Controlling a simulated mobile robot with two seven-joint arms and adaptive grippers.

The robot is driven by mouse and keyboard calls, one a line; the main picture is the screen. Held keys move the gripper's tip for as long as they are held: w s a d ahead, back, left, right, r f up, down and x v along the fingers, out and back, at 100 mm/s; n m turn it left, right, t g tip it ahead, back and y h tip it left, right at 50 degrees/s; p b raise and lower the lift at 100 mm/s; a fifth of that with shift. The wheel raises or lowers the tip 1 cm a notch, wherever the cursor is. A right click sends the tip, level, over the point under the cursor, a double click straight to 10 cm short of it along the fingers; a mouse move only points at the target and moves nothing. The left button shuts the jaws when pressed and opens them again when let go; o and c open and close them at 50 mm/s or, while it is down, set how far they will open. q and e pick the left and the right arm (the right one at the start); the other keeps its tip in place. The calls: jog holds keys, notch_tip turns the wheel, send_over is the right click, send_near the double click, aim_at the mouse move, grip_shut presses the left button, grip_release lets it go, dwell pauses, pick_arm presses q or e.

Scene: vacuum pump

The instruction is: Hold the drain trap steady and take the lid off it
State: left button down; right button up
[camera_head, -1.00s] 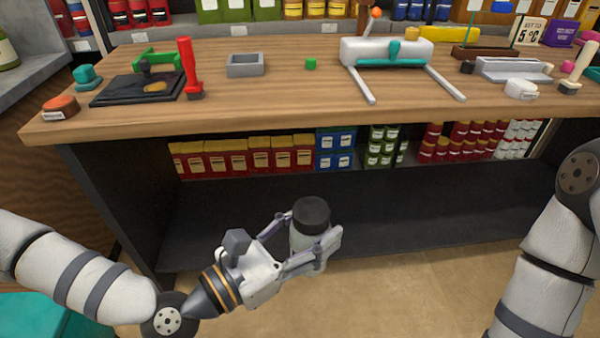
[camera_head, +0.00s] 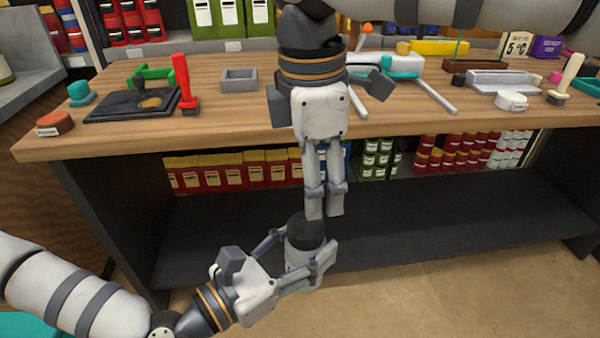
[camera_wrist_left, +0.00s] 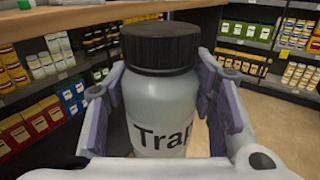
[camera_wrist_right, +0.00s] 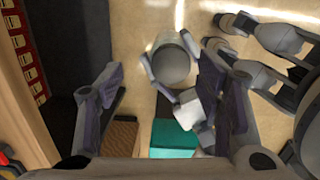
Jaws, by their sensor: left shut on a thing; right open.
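The drain trap is a pale grey jar (camera_head: 300,266), held upright in front of the bench. Its dark ribbed lid (camera_head: 306,231) is on top. In the left wrist view the jar (camera_wrist_left: 160,112) reads "Trap", and its lid (camera_wrist_left: 160,47) sits squarely on the neck. My left gripper (camera_head: 303,262) is shut around the jar body, below the lid. My right gripper (camera_head: 324,212) points down, its fingertips close above and behind the lid in the head view; the exact gap is unclear.
The wooden bench top (camera_head: 225,115) lies behind, with a grey tray (camera_head: 240,79), a red-handled tool (camera_head: 183,80) and a white device partly hidden by my right arm. A dark lower shelf (camera_head: 420,230) runs under it. Bare floor (camera_head: 480,290) is clear at right.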

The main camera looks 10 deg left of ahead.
aim_at(300, 225)
jog(key=shift+s+a+r+m+g+y, duration=0.2)
jog(key=shift+s+a+r, duration=0.1)
jog(key=shift+s+a, duration=0.15)
jog(key=shift+s+a+r+m+g+y, duration=0.1)
jog(key=shift+s+a+r+g, duration=0.15)
jog(key=shift+s+a, duration=0.2)
notch_tip(300, 225, down, 8)
jog(key=shift+r, duration=0.1)
